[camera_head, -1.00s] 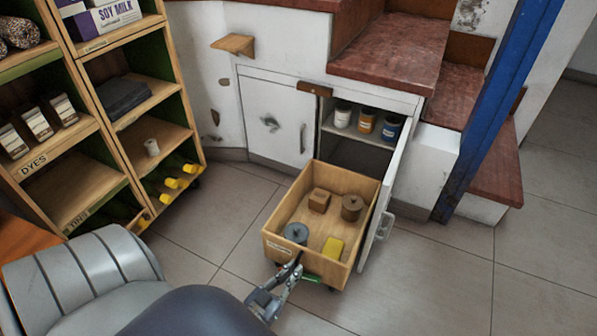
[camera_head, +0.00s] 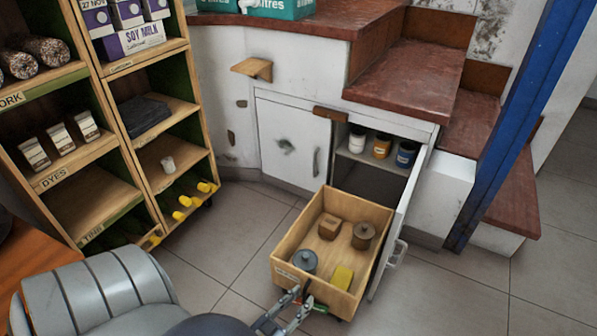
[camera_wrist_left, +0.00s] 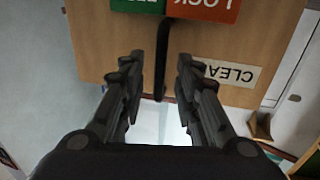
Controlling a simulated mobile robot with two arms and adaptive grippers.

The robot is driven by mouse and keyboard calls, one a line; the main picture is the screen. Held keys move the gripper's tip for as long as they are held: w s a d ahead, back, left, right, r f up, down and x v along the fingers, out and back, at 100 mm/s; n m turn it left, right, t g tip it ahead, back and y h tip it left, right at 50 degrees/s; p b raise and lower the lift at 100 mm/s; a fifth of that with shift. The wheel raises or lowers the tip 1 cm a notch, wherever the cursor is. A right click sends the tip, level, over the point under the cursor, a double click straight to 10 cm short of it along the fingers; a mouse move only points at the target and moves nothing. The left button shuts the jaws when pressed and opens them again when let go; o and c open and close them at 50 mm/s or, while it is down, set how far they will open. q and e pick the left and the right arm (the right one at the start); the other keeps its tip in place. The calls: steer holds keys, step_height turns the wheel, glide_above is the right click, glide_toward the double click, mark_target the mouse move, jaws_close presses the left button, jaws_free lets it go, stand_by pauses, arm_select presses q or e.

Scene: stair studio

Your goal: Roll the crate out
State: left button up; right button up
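The wooden crate (camera_head: 283,240) stands on the floor in front of the open right half of a white cupboard under the stairs. Its far end is close to the opening. It holds a small brown box, a brown round pot, a grey round pot and a yellow block. My left gripper (camera_head: 300,297) is at its near face. In the left wrist view the fingers (camera_wrist_left: 158,75) are apart on either side of a dark bar (camera_wrist_left: 162,50), with gaps at both sides. The crate's front (camera_wrist_left: 100,35) bears a partly hidden label and a green-and-red plate (camera_wrist_left: 200,8). My right gripper is out of view.
The open cupboard door (camera_head: 402,215) stands close along the crate's right side. Paint tins (camera_head: 382,146) sit on a shelf inside the cupboard. A stocked wooden shelf rack (camera_head: 170,110) stands at the left. Tiled floor (camera_head: 235,225) is clear between rack and crate.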

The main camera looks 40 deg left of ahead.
arm_select(q)
steer(key=shift+r, duration=0.1)
step_height(320, 180, up, 10)
stand_by(0.6)
stand_by(0.5)
